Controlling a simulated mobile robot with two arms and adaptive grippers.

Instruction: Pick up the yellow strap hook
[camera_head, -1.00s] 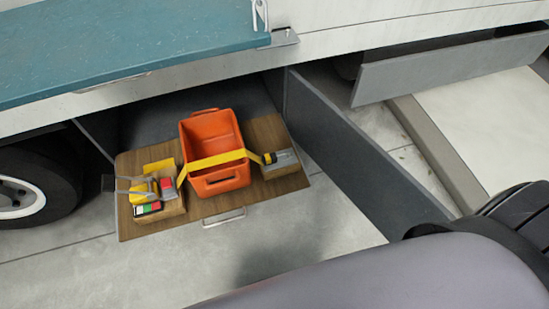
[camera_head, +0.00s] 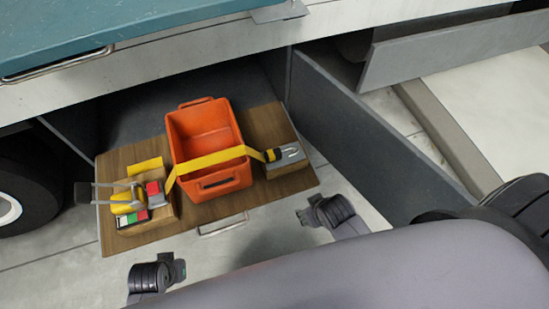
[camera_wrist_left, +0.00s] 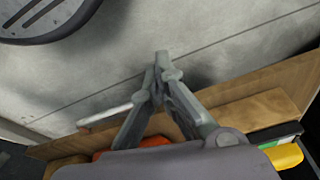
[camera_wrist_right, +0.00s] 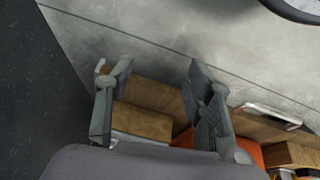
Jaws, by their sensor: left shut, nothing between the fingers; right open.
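The yellow strap (camera_head: 212,160) runs over the front of the orange crate (camera_head: 205,129). Its metal hook (camera_head: 290,152), with a black and yellow end, lies on the small wooden block at the crate's right. My right gripper (camera_head: 305,216) is open and empty, in front of the tray and below the hook in the head view. In the right wrist view its spread fingers (camera_wrist_right: 158,75) frame the wooden block (camera_wrist_right: 142,121); I cannot make out the hook there. My left gripper (camera_head: 180,268) is shut and empty in front of the tray's left part; its fingertips (camera_wrist_left: 160,62) meet in the left wrist view.
The wooden tray (camera_head: 128,238) has a metal handle (camera_head: 222,225) at its front. A ratchet with a yellow part (camera_head: 124,204) sits on the left block. A grey door panel (camera_head: 370,130) stands at the right, close to my right arm. Open floor lies in front.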

